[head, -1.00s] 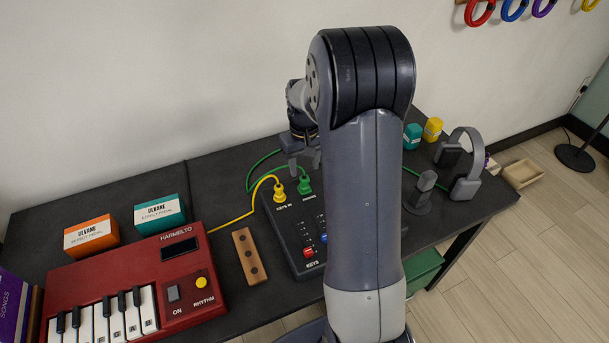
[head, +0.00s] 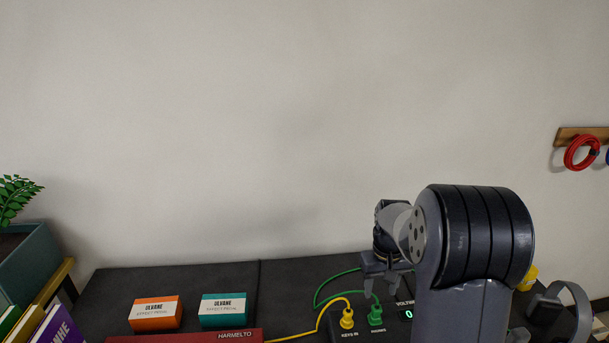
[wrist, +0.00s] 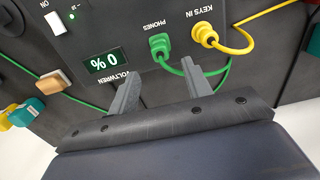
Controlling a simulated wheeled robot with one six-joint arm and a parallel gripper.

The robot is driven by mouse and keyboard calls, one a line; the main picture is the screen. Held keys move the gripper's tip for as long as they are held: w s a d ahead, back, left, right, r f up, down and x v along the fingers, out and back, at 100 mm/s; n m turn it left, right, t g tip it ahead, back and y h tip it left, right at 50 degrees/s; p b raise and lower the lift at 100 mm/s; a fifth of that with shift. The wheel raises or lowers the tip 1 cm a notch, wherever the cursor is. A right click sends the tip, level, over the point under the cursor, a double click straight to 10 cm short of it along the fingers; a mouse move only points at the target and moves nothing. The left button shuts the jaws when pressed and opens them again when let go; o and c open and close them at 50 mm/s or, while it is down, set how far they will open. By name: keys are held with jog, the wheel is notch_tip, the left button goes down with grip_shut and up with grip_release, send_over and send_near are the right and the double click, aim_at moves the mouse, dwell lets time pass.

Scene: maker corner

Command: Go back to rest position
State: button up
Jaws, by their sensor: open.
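My gripper (wrist: 158,95) is open and empty in the wrist view, its two fingers apart above the table near the mixer (wrist: 120,30). The green plug (wrist: 160,45) sits in the socket marked PHONES and the yellow plug (wrist: 204,34) in the one marked KEYS IN. The mixer's display reads 0%. In the head view my gripper (head: 382,285) hangs behind the green plug (head: 376,314), with the yellow plug (head: 347,318) to its left. My arm hides much of the mixer there.
An orange box (head: 155,314) and a teal box (head: 223,310) stand behind the red keyboard (head: 190,336). Headphones (head: 577,305) stand at the right. A planter (head: 32,262) and books (head: 58,328) are at the left. The table's back left is clear.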

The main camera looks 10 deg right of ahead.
aim_at(377, 307)
notch_tip(377, 307, down, 8)
jog(key=shift+f, duration=0.1)
dwell(0.5)
